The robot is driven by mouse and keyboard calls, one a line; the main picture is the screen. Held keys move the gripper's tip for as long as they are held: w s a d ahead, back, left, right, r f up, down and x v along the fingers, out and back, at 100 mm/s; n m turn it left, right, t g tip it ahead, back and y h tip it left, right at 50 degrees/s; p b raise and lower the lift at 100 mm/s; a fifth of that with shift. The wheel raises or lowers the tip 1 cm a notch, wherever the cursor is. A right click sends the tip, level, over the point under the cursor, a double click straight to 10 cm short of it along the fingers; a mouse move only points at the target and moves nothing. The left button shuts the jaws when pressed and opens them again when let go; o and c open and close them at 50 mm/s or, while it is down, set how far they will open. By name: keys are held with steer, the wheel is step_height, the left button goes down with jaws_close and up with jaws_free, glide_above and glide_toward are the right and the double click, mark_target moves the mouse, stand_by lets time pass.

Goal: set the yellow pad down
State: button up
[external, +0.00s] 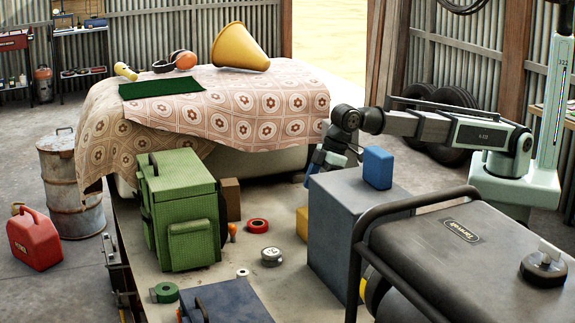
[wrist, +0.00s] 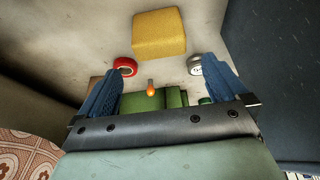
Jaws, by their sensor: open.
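The yellow pad (wrist: 158,33) is a block with rounded edges, seen whole in the wrist view. It appears to rest on the pale bench surface, apart from my fingers. In the external view only a strip of the yellow pad (external: 302,224) shows, with the rest hidden behind the grey box. My gripper (wrist: 162,68) is open, its two blue fingers spread wide with nothing between them. In the external view my gripper (external: 312,170) is beside the grey box's upper left edge, above the pad, and partly hidden.
The grey box (external: 345,230) has a blue block (external: 378,168) on top. A red tape roll (external: 257,226), a silver roll (external: 271,256) and a green bag (external: 180,215) stand on the bench. A cloth-covered load (external: 230,110) lies behind. Bare bench surrounds the pad.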

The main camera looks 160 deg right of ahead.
steer(key=shift+v, duration=1.05)
